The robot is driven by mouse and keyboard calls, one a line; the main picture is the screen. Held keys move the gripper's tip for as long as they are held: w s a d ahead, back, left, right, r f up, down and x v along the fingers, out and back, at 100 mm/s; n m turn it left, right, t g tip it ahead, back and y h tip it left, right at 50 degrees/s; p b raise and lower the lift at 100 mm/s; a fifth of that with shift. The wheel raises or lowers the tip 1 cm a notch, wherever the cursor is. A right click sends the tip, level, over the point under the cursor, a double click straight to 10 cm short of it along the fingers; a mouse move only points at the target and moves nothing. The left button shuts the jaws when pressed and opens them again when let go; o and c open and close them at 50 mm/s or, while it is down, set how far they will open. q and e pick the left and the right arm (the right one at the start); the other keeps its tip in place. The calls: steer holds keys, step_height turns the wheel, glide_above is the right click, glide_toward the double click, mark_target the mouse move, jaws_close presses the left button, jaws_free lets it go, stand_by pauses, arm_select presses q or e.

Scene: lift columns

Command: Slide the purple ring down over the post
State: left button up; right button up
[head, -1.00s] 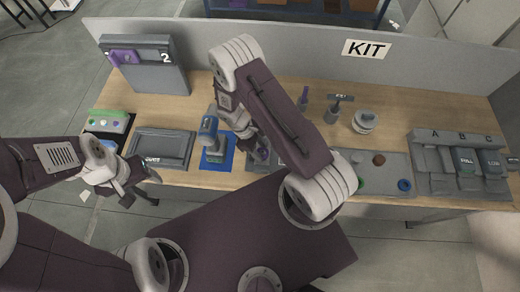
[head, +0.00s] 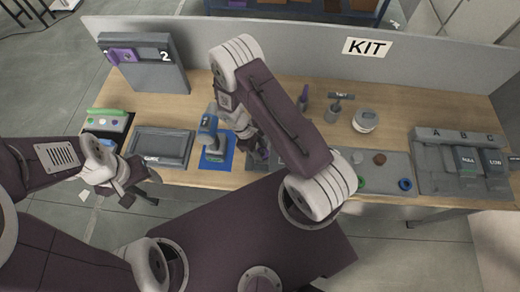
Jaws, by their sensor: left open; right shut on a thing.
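My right gripper (head: 261,156) is low over the front middle of the bench, just right of the blue mat. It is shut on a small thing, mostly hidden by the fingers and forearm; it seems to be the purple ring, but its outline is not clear. A slim purple upright (head: 304,92) stands behind the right forearm, its lower part partly hidden. A short grey post with a small label (head: 337,103) stands to its right. I cannot tell which is the task's post. My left gripper (head: 133,192) is open and empty, off the bench's front left edge.
A grey tray (head: 395,160) holds a blue ring (head: 405,184) and other small parts. A lettered bin unit (head: 430,170) stands right. A grey partition runs behind.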

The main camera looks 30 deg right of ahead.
steer(key=shift+f, duration=0.1)
steer(key=shift+f+b, duration=0.35)
steer(key=shift+b, duration=0.05)
steer(key=shift+f, duration=0.2)
stand_by(0.3)
steer(key=o, duration=1.5)
steer(key=shift+c, duration=0.2)
steer(key=shift+d, duration=0.1)
steer(key=shift+c, duration=0.3)
steer(key=shift+o, duration=0.7)
steer(key=shift+f, duration=0.1)
